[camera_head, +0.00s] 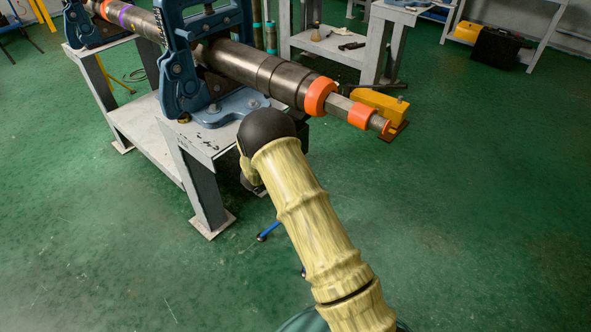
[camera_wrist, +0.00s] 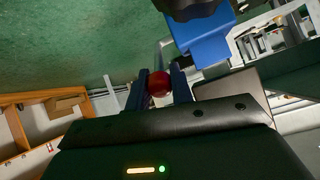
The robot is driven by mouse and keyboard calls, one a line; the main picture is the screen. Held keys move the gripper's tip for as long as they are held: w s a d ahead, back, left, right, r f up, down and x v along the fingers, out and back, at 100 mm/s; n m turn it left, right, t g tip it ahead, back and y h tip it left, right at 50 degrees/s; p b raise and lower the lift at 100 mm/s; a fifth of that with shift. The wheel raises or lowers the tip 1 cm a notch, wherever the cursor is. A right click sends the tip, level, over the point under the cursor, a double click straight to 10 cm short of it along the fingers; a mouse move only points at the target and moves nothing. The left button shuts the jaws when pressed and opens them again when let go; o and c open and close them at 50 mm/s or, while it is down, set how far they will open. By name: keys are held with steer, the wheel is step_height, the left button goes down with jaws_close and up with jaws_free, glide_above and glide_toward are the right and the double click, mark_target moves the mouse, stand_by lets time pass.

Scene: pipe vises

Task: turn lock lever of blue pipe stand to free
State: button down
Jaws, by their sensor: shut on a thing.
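The near blue pipe stand (camera_head: 180,75) is bolted to a grey metal table in the head view and holds a long dark pipe (camera_head: 250,68). My arm reaches toward the table's right end. My gripper and the lock lever are hidden there in the head view. In the wrist view my gripper (camera_wrist: 160,75) has its two dark fingers on either side of a round red knob (camera_wrist: 159,86), and is shut on it. I take this knob for the lever's end; its shaft is hidden. A blue part (camera_wrist: 207,45) with a black piece sits just above and right of the fingers.
A second blue stand (camera_head: 88,25) holds the pipe further left. The pipe's orange-ringed end (camera_head: 322,96) juts out past the table (camera_head: 198,150), above my arm. A yellow block (camera_head: 382,103) is beyond it. Green floor is clear to the right.

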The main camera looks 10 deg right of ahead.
stand_by(0.4)
steer(key=c, duration=1.5)
jaws_free()
steer(key=p+v, duration=0.4)
steer(key=v, duration=1.3)
steer(key=shift+r, duration=0.35)
steer(key=shift+w, duration=0.1)
